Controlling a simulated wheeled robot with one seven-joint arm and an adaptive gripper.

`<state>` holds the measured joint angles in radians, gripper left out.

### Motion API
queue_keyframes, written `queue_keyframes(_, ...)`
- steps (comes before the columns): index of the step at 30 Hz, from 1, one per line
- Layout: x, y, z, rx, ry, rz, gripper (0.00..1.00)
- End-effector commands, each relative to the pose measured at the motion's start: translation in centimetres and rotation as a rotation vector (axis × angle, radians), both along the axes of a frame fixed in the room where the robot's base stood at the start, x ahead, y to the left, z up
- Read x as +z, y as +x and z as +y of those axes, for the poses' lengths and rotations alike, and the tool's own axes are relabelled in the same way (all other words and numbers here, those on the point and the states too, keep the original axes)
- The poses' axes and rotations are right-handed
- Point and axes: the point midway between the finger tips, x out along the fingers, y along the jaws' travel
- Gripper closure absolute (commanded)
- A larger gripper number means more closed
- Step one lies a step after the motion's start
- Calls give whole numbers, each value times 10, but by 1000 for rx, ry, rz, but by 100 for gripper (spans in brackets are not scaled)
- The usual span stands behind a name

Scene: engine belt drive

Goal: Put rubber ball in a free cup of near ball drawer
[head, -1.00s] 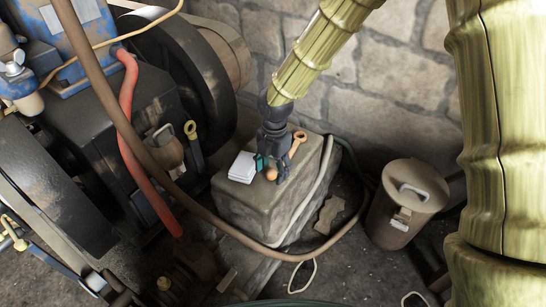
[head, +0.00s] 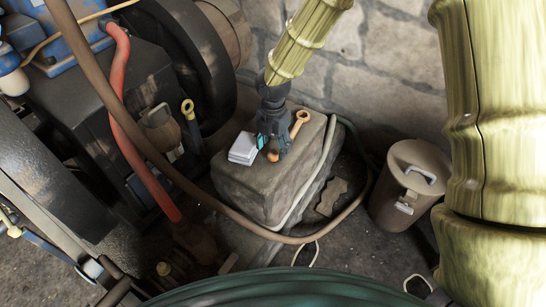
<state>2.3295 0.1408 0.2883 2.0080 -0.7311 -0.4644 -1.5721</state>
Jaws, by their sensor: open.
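A small orange-brown ball (head: 273,156), probably the rubber ball, shows at my gripper's fingertips on top of a stone block (head: 285,190). My gripper (head: 272,150) points down over the block with its fingers apart, around or just above the ball. The fingers partly hide the ball, and I cannot tell whether they touch it. I cannot make out the near ball drawer or its cups in this view.
A white stack (head: 243,148) lies left of my gripper and an orange-brown wrench-like tool (head: 300,123) right of it. A brown hose (head: 190,190) crosses in front of the block. A lidded bin (head: 405,190) stands right. A dark engine with a red hose (head: 125,120) fills the left.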

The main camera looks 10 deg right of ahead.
Motion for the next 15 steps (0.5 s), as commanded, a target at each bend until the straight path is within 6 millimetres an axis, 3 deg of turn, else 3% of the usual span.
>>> queue_keyframes(1,-12,1,0,1,0,1,40)
queue_keyframes(6,-32,1,0,2,-1,2,40)
queue_keyframes(15,-34,2,1,2,0,0,42)
